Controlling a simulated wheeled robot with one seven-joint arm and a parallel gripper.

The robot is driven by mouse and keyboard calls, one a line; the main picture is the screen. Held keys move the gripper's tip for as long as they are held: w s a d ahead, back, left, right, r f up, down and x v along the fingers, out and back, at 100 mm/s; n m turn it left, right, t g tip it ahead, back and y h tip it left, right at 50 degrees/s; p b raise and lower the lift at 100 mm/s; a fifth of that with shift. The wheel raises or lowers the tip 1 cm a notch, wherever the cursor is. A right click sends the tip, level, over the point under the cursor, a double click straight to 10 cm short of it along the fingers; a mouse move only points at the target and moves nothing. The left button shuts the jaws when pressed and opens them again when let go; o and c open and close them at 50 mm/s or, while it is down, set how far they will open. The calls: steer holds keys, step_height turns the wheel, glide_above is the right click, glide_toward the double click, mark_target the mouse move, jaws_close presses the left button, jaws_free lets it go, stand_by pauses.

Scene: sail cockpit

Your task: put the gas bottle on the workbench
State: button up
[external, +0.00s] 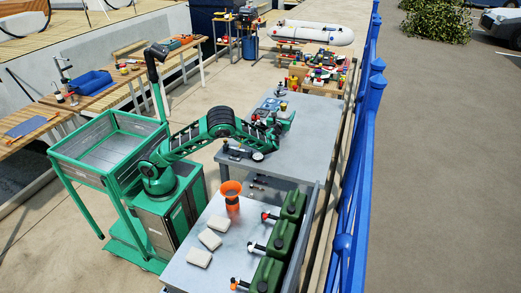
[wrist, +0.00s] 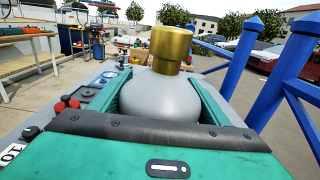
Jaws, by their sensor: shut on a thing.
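The gas bottle (wrist: 160,96) is a rounded grey body with a brass-coloured top, seen large in the wrist view. My gripper (wrist: 160,103) is shut on it, with a green finger on each side. The lower part of the bottle is hidden behind my gripper's housing. In the external view my gripper (external: 273,122) is over the grey-topped bench (external: 300,150). I cannot tell there whether the bottle touches the bench top.
Small items lie on the bench, including a dark tool set (external: 240,153) near its front. A nearer table holds green canisters (external: 280,233), pale blocks (external: 209,239) and an orange container (external: 231,194). A blue railing (external: 358,150) runs along the right. Wooden benches (external: 100,92) stand left.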

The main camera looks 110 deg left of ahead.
steer(key=shift+w+d+f, duration=0.1)
steer(key=shift+w+f, duration=0.05)
steer(key=shift+f, duration=0.9)
steer(key=shift+w+d+f, duration=0.1)
steer(key=shift+w+f, duration=0.05)
steer(key=shift+f, duration=1)
steer(key=o, duration=1.7)
steer(key=shift+o, duration=0.2)
steer(key=d, duration=1.2)
